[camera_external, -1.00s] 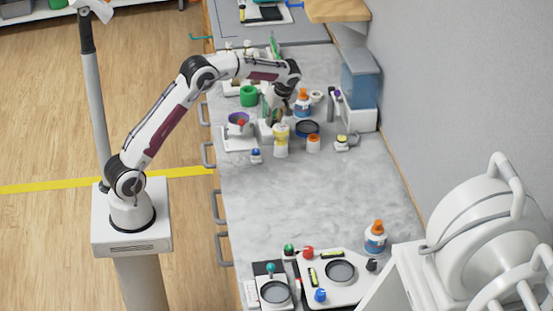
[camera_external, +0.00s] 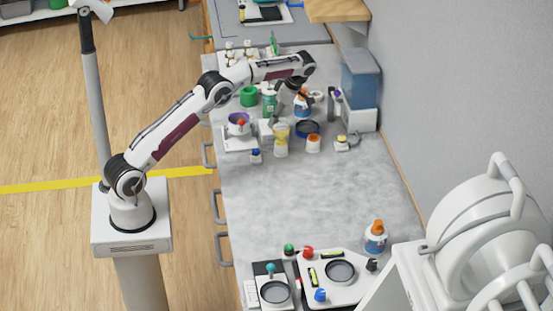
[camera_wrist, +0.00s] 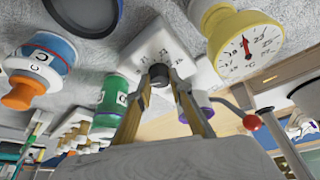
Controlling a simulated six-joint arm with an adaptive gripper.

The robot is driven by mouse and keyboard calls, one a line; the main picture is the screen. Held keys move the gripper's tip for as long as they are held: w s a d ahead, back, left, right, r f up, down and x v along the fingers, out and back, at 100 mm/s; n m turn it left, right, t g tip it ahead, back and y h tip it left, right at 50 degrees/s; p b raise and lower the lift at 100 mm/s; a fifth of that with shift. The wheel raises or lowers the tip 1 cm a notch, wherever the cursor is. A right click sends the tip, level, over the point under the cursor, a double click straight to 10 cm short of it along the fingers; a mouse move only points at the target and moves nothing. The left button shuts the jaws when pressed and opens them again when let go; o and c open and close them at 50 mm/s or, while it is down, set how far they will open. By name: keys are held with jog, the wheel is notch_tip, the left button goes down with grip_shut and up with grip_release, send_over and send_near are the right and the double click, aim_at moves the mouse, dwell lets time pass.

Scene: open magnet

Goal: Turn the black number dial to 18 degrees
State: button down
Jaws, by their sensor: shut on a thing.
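The black number dial (camera_wrist: 159,74) sits on the face of a white box (camera_wrist: 150,48) with small dark markings in the wrist view. My gripper (camera_wrist: 158,84) has its two fingers closed around the dial, one on each side, partly hiding it. In the external view my gripper (camera_external: 276,118) reaches down at a slant to the white box (camera_external: 265,131), and the dial is too small to make out there. A yellow-topped gauge (camera_wrist: 246,46) with a red needle and numbers stands beside the box. The dial's exact reading cannot be told.
Close around are a green bottle (camera_wrist: 112,96), a white-and-blue bottle with orange cap (camera_wrist: 42,62), a dark round dish (camera_external: 307,128), and a white device with a purple bowl (camera_external: 238,121). A red ball-ended lever (camera_wrist: 251,122) is at the right. The middle counter (camera_external: 310,195) is clear.

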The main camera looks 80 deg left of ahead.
jog(key=shift+n, duration=0.7)
jog(key=c, duration=1.8)
grip_release()
jog(key=shift+m, duration=0.6)
